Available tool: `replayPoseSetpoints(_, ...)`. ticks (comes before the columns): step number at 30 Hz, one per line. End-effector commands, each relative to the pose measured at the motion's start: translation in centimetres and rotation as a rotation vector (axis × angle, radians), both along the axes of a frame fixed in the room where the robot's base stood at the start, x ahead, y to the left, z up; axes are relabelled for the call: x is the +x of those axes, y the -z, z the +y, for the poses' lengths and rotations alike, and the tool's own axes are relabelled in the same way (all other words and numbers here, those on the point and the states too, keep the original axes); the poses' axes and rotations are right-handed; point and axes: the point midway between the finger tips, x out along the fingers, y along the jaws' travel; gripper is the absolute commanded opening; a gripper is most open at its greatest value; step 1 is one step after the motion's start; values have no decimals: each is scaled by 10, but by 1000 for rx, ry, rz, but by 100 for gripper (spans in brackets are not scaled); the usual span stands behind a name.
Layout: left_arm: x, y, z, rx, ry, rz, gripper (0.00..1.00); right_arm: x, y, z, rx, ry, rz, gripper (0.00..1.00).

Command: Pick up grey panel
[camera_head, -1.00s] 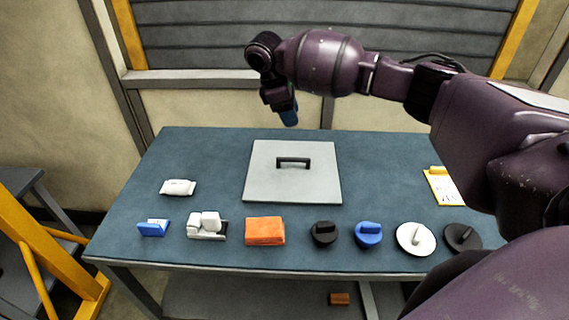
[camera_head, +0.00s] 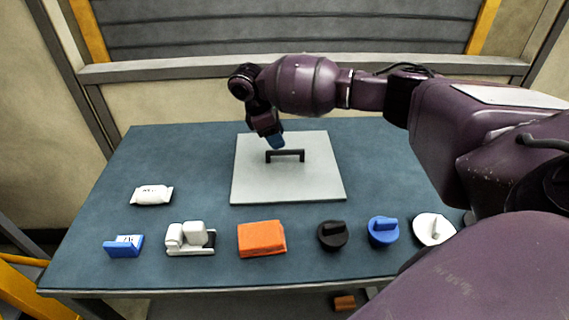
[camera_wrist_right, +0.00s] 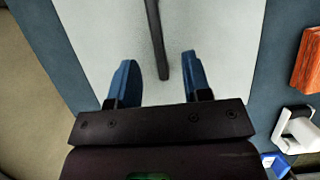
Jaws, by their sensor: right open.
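The grey panel (camera_head: 290,182) lies flat on the blue table, a square plate with a dark bar handle (camera_head: 286,155) standing near its middle. My right gripper (camera_head: 276,142) is above the panel, close to the left part of the handle. In the right wrist view my right gripper (camera_wrist_right: 158,75) is open, with two blue fingers apart. The dark handle (camera_wrist_right: 158,45) shows between and beyond the fingers, over the pale panel (camera_wrist_right: 215,35). The fingers do not appear shut on it. My left gripper is not in view.
On the table's (camera_head: 110,210) front part stand a white pouch (camera_head: 152,195), blue box (camera_head: 123,246), white device (camera_head: 190,238), orange block (camera_head: 262,238), black knob (camera_head: 332,235), blue knob (camera_head: 383,231) and white knob (camera_head: 433,229). A slatted wall stands behind.

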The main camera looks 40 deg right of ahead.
Motion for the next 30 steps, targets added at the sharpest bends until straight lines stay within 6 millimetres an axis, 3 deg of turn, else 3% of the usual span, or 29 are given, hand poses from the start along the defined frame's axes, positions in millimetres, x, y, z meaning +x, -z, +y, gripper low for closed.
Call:
replayPoseSetpoints(8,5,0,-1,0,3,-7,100,-3,18,-7,0,0,1,45)
replayPoseSetpoints(18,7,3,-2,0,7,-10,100,-10,56,-22,0,0,1,45)
replayPoseSetpoints(30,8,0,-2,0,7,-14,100,-10,56,-22,1,0,-1,45)
